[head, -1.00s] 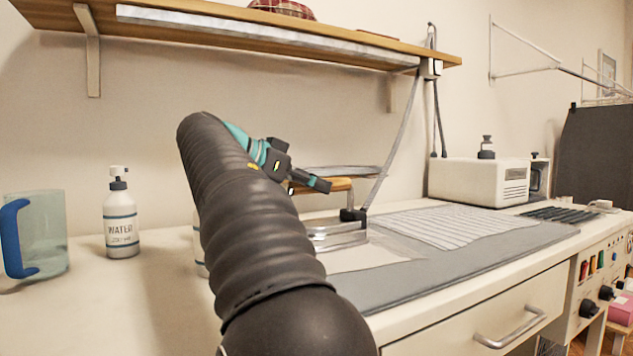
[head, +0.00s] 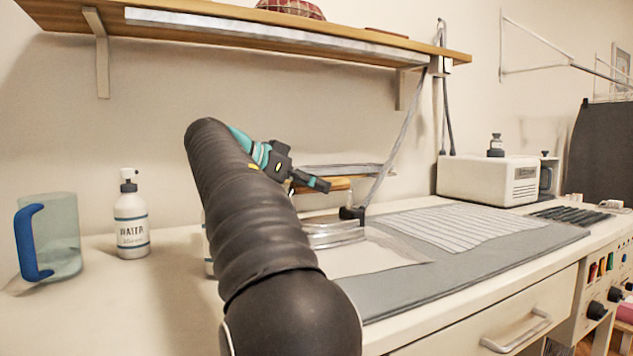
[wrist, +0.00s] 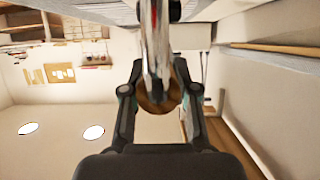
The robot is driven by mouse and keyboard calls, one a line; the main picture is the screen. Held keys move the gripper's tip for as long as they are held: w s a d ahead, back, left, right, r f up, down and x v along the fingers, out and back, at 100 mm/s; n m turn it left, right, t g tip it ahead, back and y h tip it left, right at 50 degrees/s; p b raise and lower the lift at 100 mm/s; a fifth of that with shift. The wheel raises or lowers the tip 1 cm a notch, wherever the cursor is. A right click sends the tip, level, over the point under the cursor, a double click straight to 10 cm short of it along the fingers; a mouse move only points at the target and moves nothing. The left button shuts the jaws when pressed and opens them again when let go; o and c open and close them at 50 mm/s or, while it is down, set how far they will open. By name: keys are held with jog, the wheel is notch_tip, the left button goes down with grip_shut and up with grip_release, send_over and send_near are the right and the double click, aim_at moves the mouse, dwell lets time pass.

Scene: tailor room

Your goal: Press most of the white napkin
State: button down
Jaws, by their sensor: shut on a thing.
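The white napkin (head: 375,258) lies flat on the grey pressing mat (head: 480,272), near the mat's left end. A silver iron (head: 332,236) with a black cord fitting at its back rests at or just over the napkin's left part. Contact is not clear. My gripper (wrist: 158,98) is shut on the iron's handle, a metal piece with a brown round end, in the wrist view. In the head view my dark arm hides the iron's left side, the napkin's left edge and most of the gripper.
A striped cloth (head: 460,226) lies on the mat's far side. A water bottle (head: 132,225) and a clear jug (head: 58,240) with a blue handle stand left. The iron's cord (head: 391,145) rises toward the shelf (head: 230,28). A white box (head: 485,180) stands back right.

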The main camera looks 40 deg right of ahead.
jog(key=shift+w+d+p, duration=0.2)
jog(key=shift+w+p, duration=0.3)
jog(key=shift+w, duration=0.25)
jog(key=shift+w+d+p, duration=0.15)
jog(key=shift+w+p, duration=0.35)
jog(key=shift+w, duration=0.25)
jog(key=shift+d, duration=0.15)
jog(key=shift+s+d+r, duration=0.1)
jog(key=shift+s+d, duration=0.2)
jog(key=shift+d, duration=1)
jog(key=shift+s+d+r, duration=0.1)
jog(key=shift+s+d, duration=0.25)
jog(key=shift+d, duration=1)
jog(key=shift+s+d, duration=0.3)
jog(key=shift+d, duration=1)
jog(key=shift+s, duration=0.15)
jog(key=s+a+b, duration=0.2)
jog(key=s+b, duration=0.4)
jog(key=s, duration=0.3)
jog(key=shift+s, duration=0.2)
dwell(0.6)
jog(key=shift+s+a, duration=0.1)
jog(key=shift+s, duration=0.05)
dwell(0.3)
